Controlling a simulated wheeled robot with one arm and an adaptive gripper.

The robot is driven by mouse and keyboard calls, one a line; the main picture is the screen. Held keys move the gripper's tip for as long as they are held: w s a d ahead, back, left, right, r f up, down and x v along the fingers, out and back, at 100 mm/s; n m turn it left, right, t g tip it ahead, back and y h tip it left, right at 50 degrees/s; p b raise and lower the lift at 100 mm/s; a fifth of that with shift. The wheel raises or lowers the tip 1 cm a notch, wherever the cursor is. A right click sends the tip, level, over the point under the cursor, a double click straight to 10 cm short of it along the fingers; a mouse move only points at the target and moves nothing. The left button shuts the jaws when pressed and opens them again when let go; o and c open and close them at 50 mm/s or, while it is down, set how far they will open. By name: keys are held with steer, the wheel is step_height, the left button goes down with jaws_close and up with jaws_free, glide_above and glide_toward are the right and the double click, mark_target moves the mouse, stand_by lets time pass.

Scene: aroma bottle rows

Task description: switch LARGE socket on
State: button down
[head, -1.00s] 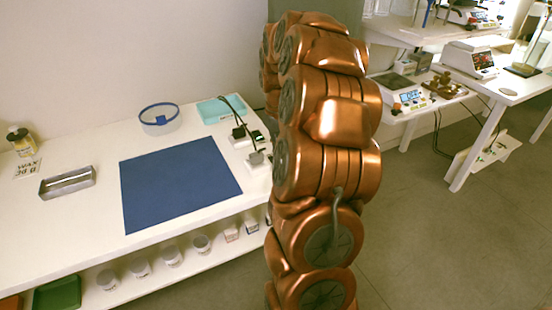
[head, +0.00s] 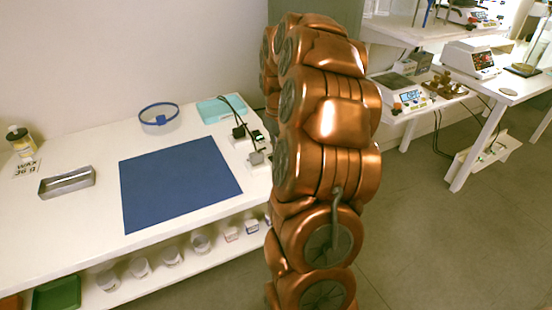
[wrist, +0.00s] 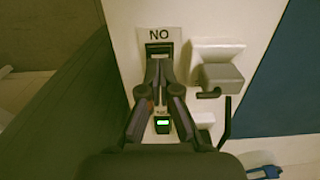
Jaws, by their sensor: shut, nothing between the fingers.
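In the wrist view my gripper (wrist: 163,68) is shut and empty, its fingertips just below a dark switch or socket (wrist: 158,48) on the white table. A card reading "NO", perhaps an upside-down ON, lies above it. I cannot tell whether the fingertips touch it. A dark unit with a lit green light (wrist: 162,124) sits below, between the finger bases; its small label is unreadable. A grey block (wrist: 222,78) on a pale base is to the right. In the head view dark and grey sockets (head: 256,158) with cables stand at the table's right end; my arm hides the gripper.
A blue mat (head: 180,185) covers the table's middle. A metal tray (head: 67,182), an amber bottle (head: 20,141), a blue-rimmed dish (head: 159,117) and a teal tray (head: 222,109) lie around it. Several white jars (head: 200,243) stand on the shelf below.

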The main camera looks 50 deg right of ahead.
steer(key=shift+f+b, duration=0.3)
steer(key=shift+f, duration=0.75)
stand_by(0.7)
steer(key=shift+r, duration=0.15)
steer(key=shift+r+p, duration=1.1)
steer(key=shift+r, duration=2.25)
steer(key=shift+a, duration=0.1)
